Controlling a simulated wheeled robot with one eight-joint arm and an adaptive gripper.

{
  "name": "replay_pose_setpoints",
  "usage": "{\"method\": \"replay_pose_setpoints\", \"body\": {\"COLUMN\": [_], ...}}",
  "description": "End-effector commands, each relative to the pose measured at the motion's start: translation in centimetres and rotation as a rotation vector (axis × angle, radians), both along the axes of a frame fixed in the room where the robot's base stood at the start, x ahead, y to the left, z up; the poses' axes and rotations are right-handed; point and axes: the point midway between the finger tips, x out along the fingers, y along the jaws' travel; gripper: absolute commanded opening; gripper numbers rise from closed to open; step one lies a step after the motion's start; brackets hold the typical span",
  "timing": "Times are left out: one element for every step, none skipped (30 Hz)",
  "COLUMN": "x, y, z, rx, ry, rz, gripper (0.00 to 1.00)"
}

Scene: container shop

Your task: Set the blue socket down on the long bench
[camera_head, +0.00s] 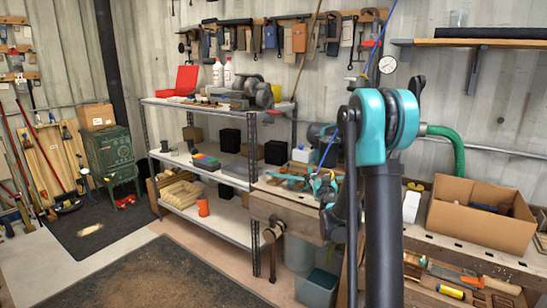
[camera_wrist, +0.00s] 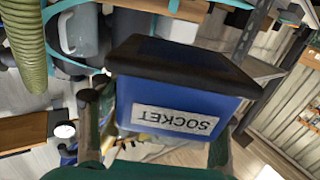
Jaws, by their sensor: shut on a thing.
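The blue socket box (camera_wrist: 165,102) has a black end and a white label reading SOCKET, upside down in the wrist view. My gripper (camera_wrist: 158,148) is shut on it, with a finger at each side. In the head view my arm fills the centre right, and I cannot make out the box or the gripper's fingers there. A long wooden bench (camera_head: 420,235) runs from the centre to the right edge, partly hidden behind my arm.
An open cardboard box (camera_head: 480,218) stands on the bench at right. Tools lie on the shelf below. A metal shelf unit (camera_head: 215,112) stands at centre left with a red case (camera_head: 187,80) on top. A green hose (camera_head: 450,145) hangs behind the bench. Floor is open at front left.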

Motion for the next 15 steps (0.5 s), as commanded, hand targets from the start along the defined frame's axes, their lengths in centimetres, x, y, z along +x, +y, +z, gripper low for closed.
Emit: {"method": "replay_pose_setpoints", "body": {"x": [0.4, 0.5, 0.6, 0.8, 0.9, 1.1, 1.2, 1.3, 1.2, 1.2, 1.2, 1.2, 1.2, 1.2, 1.2], "y": [0.1, 0.2, 0.3, 0.4, 0.5, 0.6, 0.7, 0.7, 0.7, 0.7, 0.7, 0.7, 0.7, 0.7, 0.7], "z": [-1.1, -1.6, -2.4, -2.9, -3.4, -4.1, -4.5, -5.0, -4.8, -4.8, -4.8, -4.7, -4.7, -4.7, -4.7], "rx": [0.000, 0.000, 0.001, 0.001, 0.001, 0.001, 0.001, 0.001, 0.002, 0.002, 0.002, 0.002, 0.002, 0.002, 0.001], "ry": [0.000, 0.000, 0.000, 0.000, 0.000, 0.000, 0.000, 0.000, 0.000, 0.000, 0.000, 0.000, 0.000, 0.000, 0.000], "rz": [0.007, 0.012, 0.019, 0.023, 0.027, 0.032, 0.036, 0.040, 0.040, 0.040, 0.040, 0.040, 0.039, 0.039, 0.039], "gripper": [0.00, 0.00, 0.00, 0.00, 0.00, 0.00, 0.00, 0.00, 0.00, 0.00, 0.00, 0.00, 0.00, 0.00, 0.00]}}
